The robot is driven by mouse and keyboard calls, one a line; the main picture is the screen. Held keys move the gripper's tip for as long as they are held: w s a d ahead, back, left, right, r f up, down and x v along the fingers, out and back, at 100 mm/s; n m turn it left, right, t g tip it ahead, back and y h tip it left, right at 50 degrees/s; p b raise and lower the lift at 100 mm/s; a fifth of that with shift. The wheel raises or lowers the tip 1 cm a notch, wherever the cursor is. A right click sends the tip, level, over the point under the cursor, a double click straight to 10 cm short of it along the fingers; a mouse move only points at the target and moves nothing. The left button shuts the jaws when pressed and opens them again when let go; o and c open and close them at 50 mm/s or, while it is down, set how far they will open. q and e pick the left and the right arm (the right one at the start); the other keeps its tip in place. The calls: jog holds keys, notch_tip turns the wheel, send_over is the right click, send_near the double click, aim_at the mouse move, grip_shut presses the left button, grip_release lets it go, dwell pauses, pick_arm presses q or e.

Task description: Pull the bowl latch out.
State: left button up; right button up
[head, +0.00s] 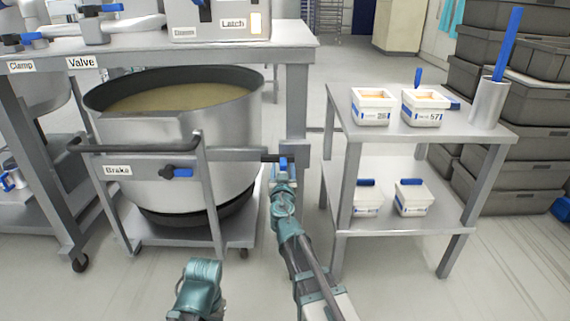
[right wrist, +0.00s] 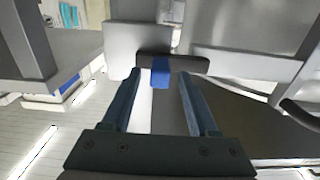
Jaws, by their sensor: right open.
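The bowl latch shows as a dark bar with a blue handle (head: 284,162), at the right end of the bowl trolley's rail. In the right wrist view the blue handle (right wrist: 160,74) points toward me from its dark bar. My right gripper (head: 283,174) is open at the latch, and in the right wrist view its fingers (right wrist: 159,82) stand on either side of the blue handle with gaps. Contact cannot be seen. The big steel bowl (head: 170,140) sits on the trolley (head: 160,180), filled with a tan mass.
The steel table (head: 230,47) behind carries a box labelled Latch (head: 220,20) and valve fittings. A two-tier side table (head: 440,131) with white tubs stands close to the right of my right arm. Grey crates (head: 510,160) are stacked at the far right. The floor in front is open.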

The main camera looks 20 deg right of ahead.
jog(key=x, duration=0.2)
jog(key=shift+w, duration=0.35)
grip_shut()
dwell(1.1)
